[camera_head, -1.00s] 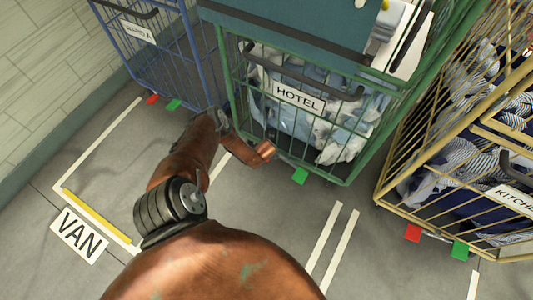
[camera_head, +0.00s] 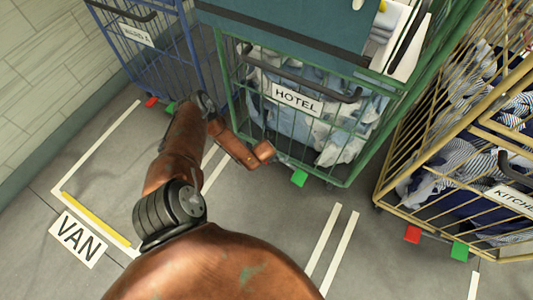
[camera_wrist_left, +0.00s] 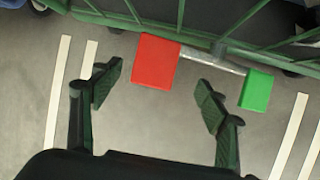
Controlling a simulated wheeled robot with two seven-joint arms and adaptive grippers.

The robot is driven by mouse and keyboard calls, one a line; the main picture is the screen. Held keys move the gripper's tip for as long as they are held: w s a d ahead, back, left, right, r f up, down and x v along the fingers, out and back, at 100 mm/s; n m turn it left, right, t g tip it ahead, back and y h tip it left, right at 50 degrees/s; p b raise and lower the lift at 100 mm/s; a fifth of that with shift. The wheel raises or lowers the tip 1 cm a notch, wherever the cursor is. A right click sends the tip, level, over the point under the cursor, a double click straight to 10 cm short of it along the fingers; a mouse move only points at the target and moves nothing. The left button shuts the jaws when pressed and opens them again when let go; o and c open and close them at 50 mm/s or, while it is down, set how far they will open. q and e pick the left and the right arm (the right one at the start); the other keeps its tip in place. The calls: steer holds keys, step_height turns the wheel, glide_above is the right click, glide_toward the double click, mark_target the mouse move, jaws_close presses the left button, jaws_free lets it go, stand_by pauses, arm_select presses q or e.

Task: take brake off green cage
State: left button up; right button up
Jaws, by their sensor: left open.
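The green cage (camera_head: 310,105) stands at top centre in the head view, with a HOTEL sign and pale laundry inside. Its green pedal (camera_head: 299,178) sits at its lower front edge. The cage's red pedal is hidden behind my arm in that view. In the left wrist view the red pedal (camera_wrist_left: 155,62) is left of the green pedal (camera_wrist_left: 257,90), and a metal bar joins them. My left gripper (camera_wrist_left: 158,85) is open and empty, its fingers apart on either side of the red pedal in the picture. Contact cannot be told. My right gripper is not in view.
A blue cage (camera_head: 165,60) stands left of the green one. A yellow cage (camera_head: 470,130) with red and green pedals stands at right. White floor lines and a VAN sign (camera_head: 77,238) mark the grey floor, which is clear in front of the cages.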

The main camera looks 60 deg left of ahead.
arm_select(q)
steer(key=shift+v, duration=2.5)
